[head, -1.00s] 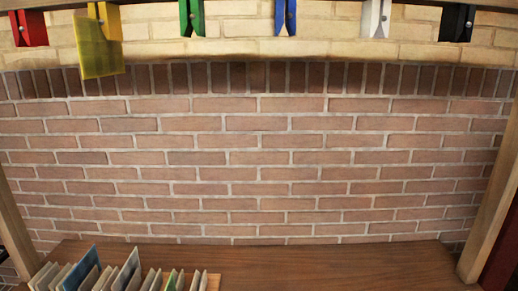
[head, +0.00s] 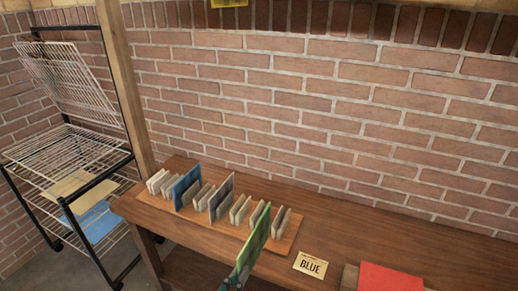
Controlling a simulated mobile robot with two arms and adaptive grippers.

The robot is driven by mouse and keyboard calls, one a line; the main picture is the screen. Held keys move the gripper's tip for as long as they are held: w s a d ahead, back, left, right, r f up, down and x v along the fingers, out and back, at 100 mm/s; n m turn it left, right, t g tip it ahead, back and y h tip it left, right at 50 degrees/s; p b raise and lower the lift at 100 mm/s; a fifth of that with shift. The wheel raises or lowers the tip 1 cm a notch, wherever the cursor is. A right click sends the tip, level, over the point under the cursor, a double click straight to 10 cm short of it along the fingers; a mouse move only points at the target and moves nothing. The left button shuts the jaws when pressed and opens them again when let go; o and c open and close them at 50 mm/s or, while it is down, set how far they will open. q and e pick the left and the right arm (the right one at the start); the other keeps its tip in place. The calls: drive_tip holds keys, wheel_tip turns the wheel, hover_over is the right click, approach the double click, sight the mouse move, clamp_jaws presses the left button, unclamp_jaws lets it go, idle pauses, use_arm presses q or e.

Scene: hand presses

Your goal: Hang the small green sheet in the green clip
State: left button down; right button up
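The small green sheet (head: 257,236) stands upright and tilted at the right part of the wooden rack, its lower near end reaching past the rack's front edge. My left gripper (head: 238,277) is at the bottom of the head view, its fingers closed on that near end. Whether the sheet is clear of its slot is hard to tell. The green clip is above the head view now. My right gripper does not show.
The wooden rack (head: 284,247) holds a blue sheet (head: 186,186), a grey-blue sheet (head: 221,197) and several pale dividers. A wire drying rack (head: 68,150) stands left, beside a wooden post (head: 126,90).

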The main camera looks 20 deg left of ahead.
use_arm(q)
drive_tip(key=w+d+r+p, duration=0.1)
drive_tip(key=w+r+p, duration=0.3)
drive_tip(key=r+p, duration=0.75)
drive_tip(key=w+d+r+p, duration=0.1)
drive_tip(key=w+r+p, duration=0.35)
drive_tip(key=r, duration=1.35)
drive_tip(key=w+d+r+p, duration=0.1)
drive_tip(key=w+r+p, duration=0.3)
drive_tip(key=r+p, duration=0.75)
drive_tip(key=w+r+b, duration=0.3)
drive_tip(key=w+r, duration=0.4)
drive_tip(key=w, duration=0.5)
drive_tip(key=shift+r, duration=0.15)
drive_tip(key=shift+r, duration=0.5)
drive_tip(key=shift+r, duration=0.1)
